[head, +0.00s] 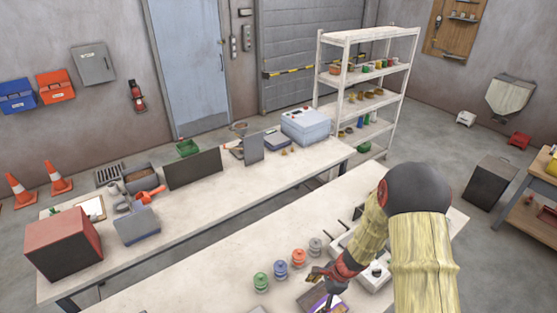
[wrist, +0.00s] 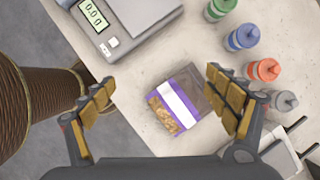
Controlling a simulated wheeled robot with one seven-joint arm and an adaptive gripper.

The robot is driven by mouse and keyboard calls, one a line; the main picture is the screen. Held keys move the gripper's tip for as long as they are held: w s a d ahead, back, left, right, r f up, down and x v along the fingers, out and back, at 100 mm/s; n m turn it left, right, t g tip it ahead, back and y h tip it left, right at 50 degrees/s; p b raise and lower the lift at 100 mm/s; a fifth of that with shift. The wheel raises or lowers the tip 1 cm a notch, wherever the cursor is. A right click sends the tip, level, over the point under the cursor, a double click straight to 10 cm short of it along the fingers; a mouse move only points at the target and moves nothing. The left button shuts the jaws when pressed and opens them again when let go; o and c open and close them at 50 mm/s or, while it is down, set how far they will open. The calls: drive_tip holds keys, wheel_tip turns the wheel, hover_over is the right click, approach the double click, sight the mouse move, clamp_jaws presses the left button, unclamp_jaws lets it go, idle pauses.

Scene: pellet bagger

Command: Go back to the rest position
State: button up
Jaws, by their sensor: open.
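My gripper (wrist: 162,95) is open, with one padded finger at each side of the wrist view and nothing between the pads. In the head view my gripper (head: 328,281) hangs over the near table at the end of my bent arm. A clear bag (wrist: 178,100) with purple edges, a white label and tan pellets lies on the table below, seen between the fingers and partly behind the right one. The bag (head: 318,299) also shows at the bottom of the head view, partly covered by my gripper. I cannot tell the exact height of the fingers above it.
A scale (wrist: 128,22) reading 0.0 sits beside the bag. Several lidded containers, green (head: 261,281), blue (head: 280,269), orange (head: 298,257) and grey (head: 315,246), stand in a row. A white device (head: 372,272) lies beside my arm. A long back table (head: 215,205) holds boxes and bins.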

drive_tip(key=s+r+n+h+b, duration=0.1)
drive_tip(key=s+r+n+b, duration=0.8)
drive_tip(key=n, duration=0.2)
drive_tip(key=s+d+n+t+h+b, duration=0.3)
drive_tip(key=s+b, duration=0.9)
drive_tip(key=b, duration=1.2)
drive_tip(key=d+n+t, duration=0.2)
drive_tip(key=d+n, duration=0.1)
drive_tip(key=shift+s+r+h, duration=0.3)
drive_tip(key=shift+s+r, duration=0.05)
